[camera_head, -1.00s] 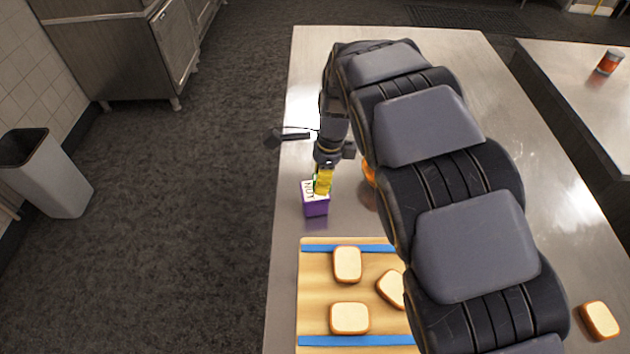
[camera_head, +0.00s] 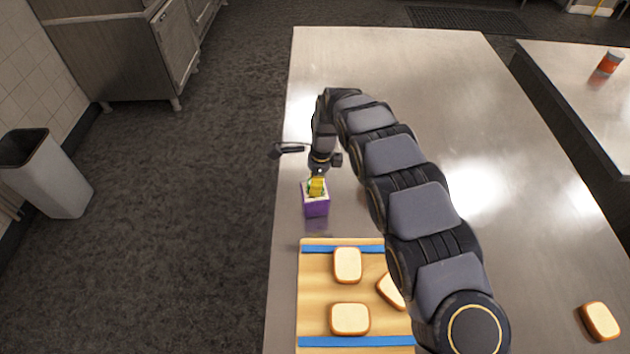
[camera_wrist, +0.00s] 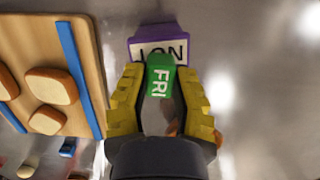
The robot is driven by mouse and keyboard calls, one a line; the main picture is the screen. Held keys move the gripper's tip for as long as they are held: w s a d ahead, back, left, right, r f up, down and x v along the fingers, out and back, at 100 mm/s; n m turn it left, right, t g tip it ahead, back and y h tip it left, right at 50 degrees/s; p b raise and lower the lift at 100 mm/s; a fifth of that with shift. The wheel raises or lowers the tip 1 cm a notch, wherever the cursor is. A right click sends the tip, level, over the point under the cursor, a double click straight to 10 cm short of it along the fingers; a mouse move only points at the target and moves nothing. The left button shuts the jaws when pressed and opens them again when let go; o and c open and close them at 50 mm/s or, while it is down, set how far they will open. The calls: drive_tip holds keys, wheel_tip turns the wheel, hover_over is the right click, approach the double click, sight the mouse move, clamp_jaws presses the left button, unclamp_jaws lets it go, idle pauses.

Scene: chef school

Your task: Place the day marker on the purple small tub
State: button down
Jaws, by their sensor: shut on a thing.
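The purple small tub (camera_head: 316,208) stands upright on the metal table, left of my arm and just beyond the cutting board. Its white top bears dark letters, partly covered; the tub also shows at the top of the wrist view (camera_wrist: 151,31). The day marker (camera_wrist: 160,77) is a green piece with white letters FRI. My gripper (camera_wrist: 162,85) has yellow fingers and is shut on the day marker. In the head view my gripper (camera_head: 316,187) is right at the tub's top. The marker's end overlaps the tub's label in the wrist view; I cannot tell whether they touch.
A wooden cutting board (camera_head: 315,290) with blue strips and several bread slices lies on the near side. Another bread slice (camera_head: 600,321) lies at the right. An orange can (camera_head: 610,62) stands on a separate counter. The table beyond the tub is mostly clear.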

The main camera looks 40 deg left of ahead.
drive_tip(key=shift+f, duration=0.15)
drive_tip(key=c, duration=1)
unclamp_jaws()
drive_tip(key=shift+o, duration=0.2)
wheel_tip(320, 180, up, 12)
drive_tip(key=w+d, duration=0.1)
